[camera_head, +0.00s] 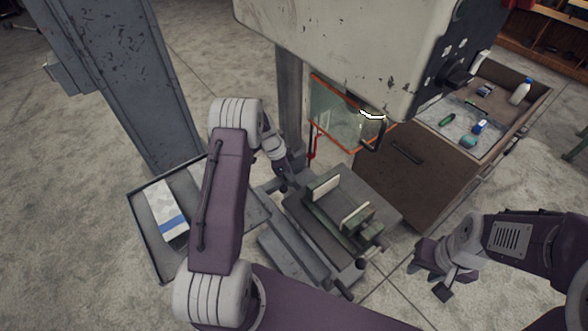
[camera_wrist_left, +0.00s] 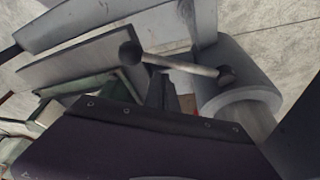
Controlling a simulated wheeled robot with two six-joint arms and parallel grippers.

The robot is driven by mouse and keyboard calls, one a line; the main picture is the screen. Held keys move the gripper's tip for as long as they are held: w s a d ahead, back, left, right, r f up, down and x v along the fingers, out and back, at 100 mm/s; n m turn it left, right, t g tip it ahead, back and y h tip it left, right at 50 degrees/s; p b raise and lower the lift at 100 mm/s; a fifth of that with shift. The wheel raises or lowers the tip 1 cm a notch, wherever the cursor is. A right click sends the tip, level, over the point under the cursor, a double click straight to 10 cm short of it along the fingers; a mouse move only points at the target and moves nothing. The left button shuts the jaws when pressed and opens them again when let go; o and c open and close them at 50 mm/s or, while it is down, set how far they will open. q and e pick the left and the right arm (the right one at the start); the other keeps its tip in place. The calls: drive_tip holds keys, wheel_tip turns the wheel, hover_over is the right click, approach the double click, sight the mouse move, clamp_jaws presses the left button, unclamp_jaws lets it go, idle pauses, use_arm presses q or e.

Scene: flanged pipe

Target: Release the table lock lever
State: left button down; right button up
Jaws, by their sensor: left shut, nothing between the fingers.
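The lock lever (camera_wrist_left: 185,66), a thin metal rod with a dark ball knob on its left end, shows in the left wrist view. It runs across in front of a grey cylindrical part. My left gripper (camera_wrist_left: 162,92) is shut and empty, with its fingertips just below the rod; I cannot tell if they touch it. In the head view my left gripper (camera_head: 286,176) is beside the machine table (camera_head: 372,192), and the lever is not clearly visible there. My right gripper (camera_head: 436,280) hangs open and empty at the lower right, away from the table.
A green vise (camera_head: 330,212) sits on the table. A grey tray (camera_head: 150,242) with a white and blue box is at the left. An orange-framed guard (camera_head: 335,105) and the machine head hang above. A brown cabinet (camera_head: 405,175) with bottles and small items stands at the right.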

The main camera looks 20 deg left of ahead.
use_arm(q)
drive_tip(key=shift+s+a+r, duration=0.15)
drive_tip(key=shift+s+a, duration=0.25)
drive_tip(key=shift+a, duration=0.2)
use_arm(e)
drive_tip(key=shift+r, duration=0.2)
